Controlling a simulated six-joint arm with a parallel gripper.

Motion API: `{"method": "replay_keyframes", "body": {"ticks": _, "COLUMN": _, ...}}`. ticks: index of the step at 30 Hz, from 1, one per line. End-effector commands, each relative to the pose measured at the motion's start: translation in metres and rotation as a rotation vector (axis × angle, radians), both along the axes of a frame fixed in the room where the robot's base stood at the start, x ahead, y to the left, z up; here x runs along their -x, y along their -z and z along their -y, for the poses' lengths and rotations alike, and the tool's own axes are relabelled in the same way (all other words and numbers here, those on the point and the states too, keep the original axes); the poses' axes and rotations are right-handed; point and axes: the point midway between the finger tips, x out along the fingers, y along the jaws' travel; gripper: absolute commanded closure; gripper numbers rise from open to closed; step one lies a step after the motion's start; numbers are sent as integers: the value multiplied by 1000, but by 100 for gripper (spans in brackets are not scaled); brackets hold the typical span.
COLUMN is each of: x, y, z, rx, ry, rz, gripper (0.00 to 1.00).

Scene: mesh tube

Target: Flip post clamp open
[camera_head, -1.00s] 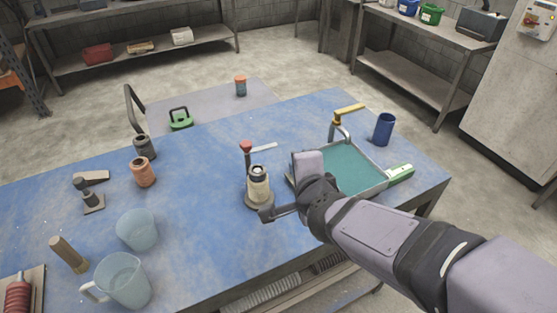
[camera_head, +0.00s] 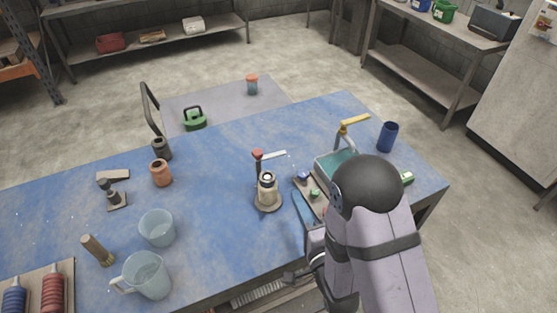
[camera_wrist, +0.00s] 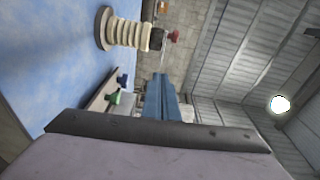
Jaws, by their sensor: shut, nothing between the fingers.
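The post clamp (camera_head: 267,187) stands upright on the blue table, with a round base, a cream ringed body, a red knob (camera_head: 257,154) and a pale lever (camera_head: 273,155) reaching right. In the wrist view the clamp (camera_wrist: 125,33) lies sideways at upper left, with its red knob (camera_wrist: 174,36) toward the right. My gripper (camera_wrist: 160,80) shows there as blue fingers, shut and empty, apart from the clamp. In the head view the blue fingers (camera_head: 303,208) appear right of the clamp's base, and my arm hides part of the gripper.
A small board with blue and green knobs (camera_head: 314,193) lies right of the clamp. A teal tray (camera_head: 335,160) is partly hidden behind my arm. A blue cup (camera_head: 387,136) stands at back right. A clear beaker (camera_head: 157,228) and jug (camera_head: 148,275) stand left.

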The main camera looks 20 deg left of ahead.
Motion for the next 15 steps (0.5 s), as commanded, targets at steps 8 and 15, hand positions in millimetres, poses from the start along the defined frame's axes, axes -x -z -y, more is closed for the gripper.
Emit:
{"method": "replay_keyframes", "body": {"ticks": 8, "x": 10, "y": 0, "z": -3, "rx": -49, "ry": -35, "rz": -16, "gripper": 100}}
{"method": "replay_keyframes", "body": {"ticks": 15, "x": 0, "y": 1, "z": -11, "rx": -49, "ry": -34, "rz": -11, "gripper": 100}}
